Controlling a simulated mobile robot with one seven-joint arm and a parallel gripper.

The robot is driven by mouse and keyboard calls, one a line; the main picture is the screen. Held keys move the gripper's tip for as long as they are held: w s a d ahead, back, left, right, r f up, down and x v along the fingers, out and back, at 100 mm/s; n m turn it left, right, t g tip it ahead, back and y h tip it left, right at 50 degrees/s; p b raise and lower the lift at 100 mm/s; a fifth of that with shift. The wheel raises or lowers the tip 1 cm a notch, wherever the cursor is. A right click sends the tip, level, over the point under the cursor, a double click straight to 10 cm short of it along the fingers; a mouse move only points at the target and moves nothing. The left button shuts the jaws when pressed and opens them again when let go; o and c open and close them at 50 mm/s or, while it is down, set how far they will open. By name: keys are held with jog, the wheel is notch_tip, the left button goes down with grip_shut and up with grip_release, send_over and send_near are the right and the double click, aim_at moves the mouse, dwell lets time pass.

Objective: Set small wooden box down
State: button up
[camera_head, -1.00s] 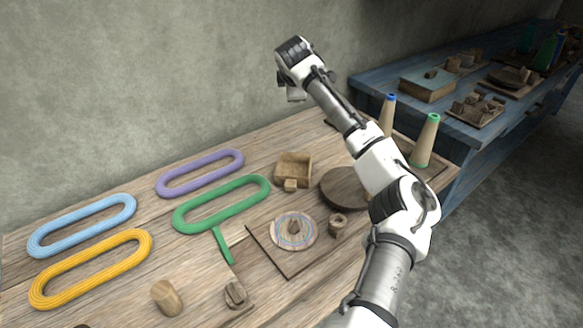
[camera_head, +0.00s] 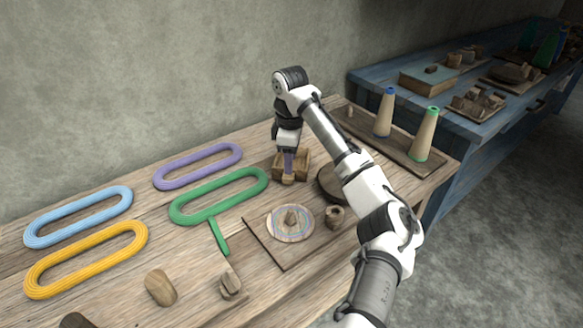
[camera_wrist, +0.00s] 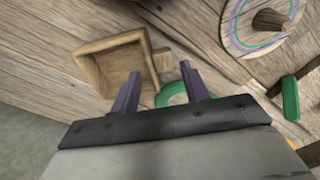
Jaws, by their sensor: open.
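The small wooden box (camera_head: 304,164) stands on the plank table near the wall, open side up, with a small block-like handle on its front. In the wrist view the box (camera_wrist: 110,43) is at upper left and its handle (camera_wrist: 162,60) shows between the fingertips. My gripper (camera_head: 288,176) points down at the front of the box. In the wrist view my gripper (camera_wrist: 160,70) has its two purple fingers apart, one on each side of the handle. I cannot tell whether they touch it.
A green oval ring (camera_head: 219,197) and a purple one (camera_head: 198,166) lie left of the box. A round dark wooden disc (camera_head: 328,186) is close on the right. A board with a pale disc (camera_head: 290,222) lies in front. Two thread cones (camera_head: 425,135) stand farther right.

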jog(key=shift+a+f, duration=0.15)
jog(key=shift+f, duration=1.3)
jog(key=shift+a+f, duration=0.1)
jog(key=shift+f, duration=1.35)
grip_shut()
jog(key=shift+r, duration=0.1)
